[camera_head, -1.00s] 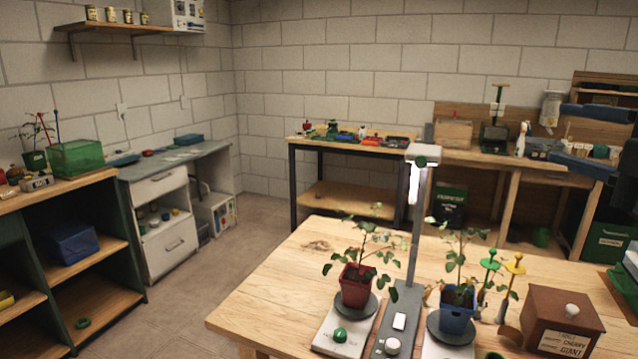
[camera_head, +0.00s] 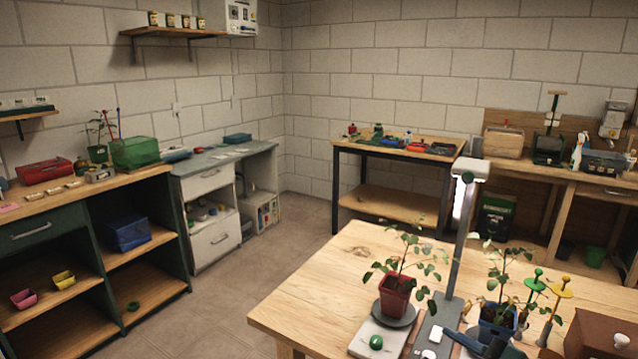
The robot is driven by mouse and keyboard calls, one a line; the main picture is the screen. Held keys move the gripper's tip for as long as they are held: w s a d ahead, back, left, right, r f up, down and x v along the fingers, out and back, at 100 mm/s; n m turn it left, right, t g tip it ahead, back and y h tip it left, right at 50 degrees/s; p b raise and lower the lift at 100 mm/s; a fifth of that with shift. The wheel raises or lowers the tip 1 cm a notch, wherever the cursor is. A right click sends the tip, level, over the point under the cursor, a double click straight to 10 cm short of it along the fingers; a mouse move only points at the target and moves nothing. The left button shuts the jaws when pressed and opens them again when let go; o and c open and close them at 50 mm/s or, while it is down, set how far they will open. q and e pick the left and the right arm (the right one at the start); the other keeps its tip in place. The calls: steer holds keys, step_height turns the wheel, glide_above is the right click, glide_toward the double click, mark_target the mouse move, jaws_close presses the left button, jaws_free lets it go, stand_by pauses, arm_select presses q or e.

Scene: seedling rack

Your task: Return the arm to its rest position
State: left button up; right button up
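Dark blue parts (camera_head: 484,345), apparently of my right gripper, show at the bottom edge, in front of the blue pot. They are cut off by the frame, and whether the fingers are apart cannot be told. No held object shows there. My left gripper is not in view. The blue pot (camera_head: 497,318) with a seedling stands on the table, its lower part partly hidden. A red pot (camera_head: 396,294) with a seedling stands upright on a round dark plate of a scale. A grey lamp post (camera_head: 459,240) rises between the pots.
The wooden table (camera_head: 330,285) is bare at its left. A brown box (camera_head: 600,335) and yellow and green plant tools (camera_head: 560,292) stand at its right. A green shelf unit (camera_head: 150,275) stands at left, with open floor (camera_head: 235,315) between. Benches line the back wall.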

steer(key=s+a+f+m+g+h, duration=0.1)
steer(key=s+a+f+m+h, duration=0.1)
steer(key=s+f+m, duration=0.3)
steer(key=s+a+f+m+g+h+p, duration=0.1)
steer(key=s+a+f+m, duration=0.3)
steer(key=s+f, duration=0.7)
step_height(320, 180, down, 5)
steer(key=shift+r+m+g+h, duration=0.15)
steer(key=shift+m+g+h, duration=0.35)
steer(key=shift+m+h, duration=0.15)
steer(key=shift+a, duration=0.1)
stand_by(1.2)
